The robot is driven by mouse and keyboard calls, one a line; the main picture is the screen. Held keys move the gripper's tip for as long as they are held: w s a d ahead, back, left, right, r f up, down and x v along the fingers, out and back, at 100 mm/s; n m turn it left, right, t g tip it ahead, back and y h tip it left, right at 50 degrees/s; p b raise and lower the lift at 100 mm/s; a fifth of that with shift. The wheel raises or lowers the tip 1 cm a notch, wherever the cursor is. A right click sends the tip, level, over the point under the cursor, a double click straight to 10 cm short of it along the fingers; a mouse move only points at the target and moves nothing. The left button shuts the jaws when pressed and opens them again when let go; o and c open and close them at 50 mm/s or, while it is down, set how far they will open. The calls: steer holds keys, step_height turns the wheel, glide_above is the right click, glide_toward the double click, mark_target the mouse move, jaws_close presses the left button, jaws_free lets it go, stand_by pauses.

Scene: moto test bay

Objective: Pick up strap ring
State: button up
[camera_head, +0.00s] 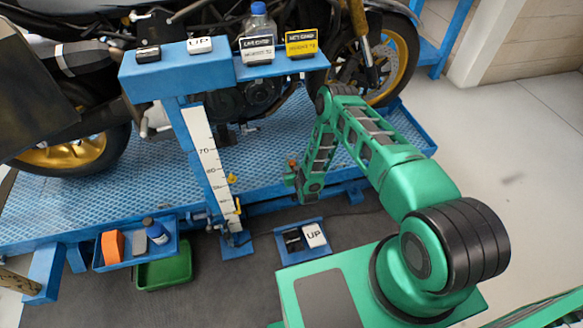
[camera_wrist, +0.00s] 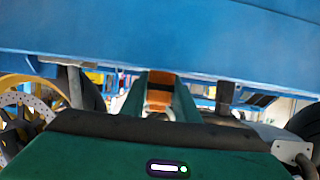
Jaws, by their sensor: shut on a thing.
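My gripper (camera_wrist: 161,98) shows in the wrist view with its two green fingers closed on an orange-brown piece, which I take to be the strap ring (camera_wrist: 160,92). The ring's full shape is hidden by the fingers and the gripper body. In the head view my gripper (camera_head: 291,181) is small and low, beside the front edge of the blue lift platform (camera_head: 150,195). A small orange-brown bit shows just above it there; I cannot tell clearly whether it is the same piece.
A motorcycle (camera_head: 245,100) stands on the platform. A blue post with a scale (camera_head: 207,160) carries a shelf of labelled boxes. A blue beam (camera_wrist: 160,40) crosses close above the gripper in the wrist view. A pedal box (camera_head: 302,237), side tray (camera_head: 130,262) and green bin (camera_head: 165,272) are low in front.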

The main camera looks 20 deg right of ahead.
step_height(320, 180, up, 3)
steer(key=shift+w+f, duration=0.1)
steer(key=s+a+r, duration=0.7)
steer(key=a, duration=0.2)
steer(key=shift+s+r, duration=0.15)
steer(key=shift+s, duration=0.05)
